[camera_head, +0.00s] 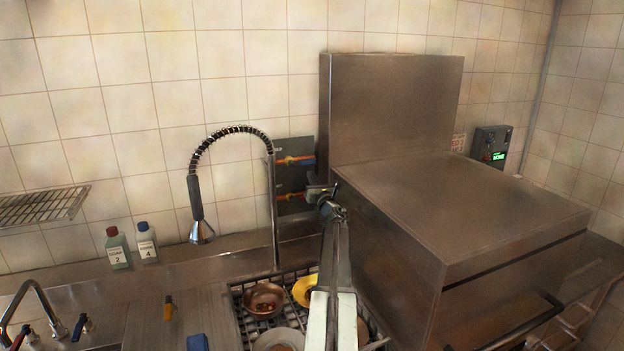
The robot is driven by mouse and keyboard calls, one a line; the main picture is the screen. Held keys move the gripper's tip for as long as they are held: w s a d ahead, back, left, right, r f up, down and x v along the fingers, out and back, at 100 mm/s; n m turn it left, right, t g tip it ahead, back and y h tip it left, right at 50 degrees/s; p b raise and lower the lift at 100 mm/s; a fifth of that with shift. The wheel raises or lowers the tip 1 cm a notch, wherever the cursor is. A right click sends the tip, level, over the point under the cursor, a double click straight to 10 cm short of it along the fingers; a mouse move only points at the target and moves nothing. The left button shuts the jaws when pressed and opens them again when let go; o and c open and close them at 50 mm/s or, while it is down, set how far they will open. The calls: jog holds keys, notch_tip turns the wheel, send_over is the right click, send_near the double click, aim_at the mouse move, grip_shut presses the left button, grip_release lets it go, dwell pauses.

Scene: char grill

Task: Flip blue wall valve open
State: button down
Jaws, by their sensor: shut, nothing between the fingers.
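Two wall valves sit on dark plates against the tiles, behind the spray tap. The upper valve (294,160) shows orange and red with a small blue part near its middle. The lower valve (289,197) shows an orange-red body; its right end is hidden behind my gripper. Which valve is the blue one is too small to tell for certain. My gripper (320,190) is shut and empty, at the right end of the lower valve and just below the upper one. Whether it touches the lower valve cannot be told.
A large steel machine (465,215) stands close to the right of my arm. The spray tap (274,215) rises just left of the valves. Below is a dish rack (240,300) with pans and plates. Two bottles (118,250) stand at the left against the wall.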

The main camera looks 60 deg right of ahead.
jog(key=f+b+v, duration=0.1)
jog(key=b+v, duration=0.1)
jog(key=v, duration=0.8)
jog(key=shift+s+d+f, duration=0.2)
jog(key=shift+d+f, duration=0.05)
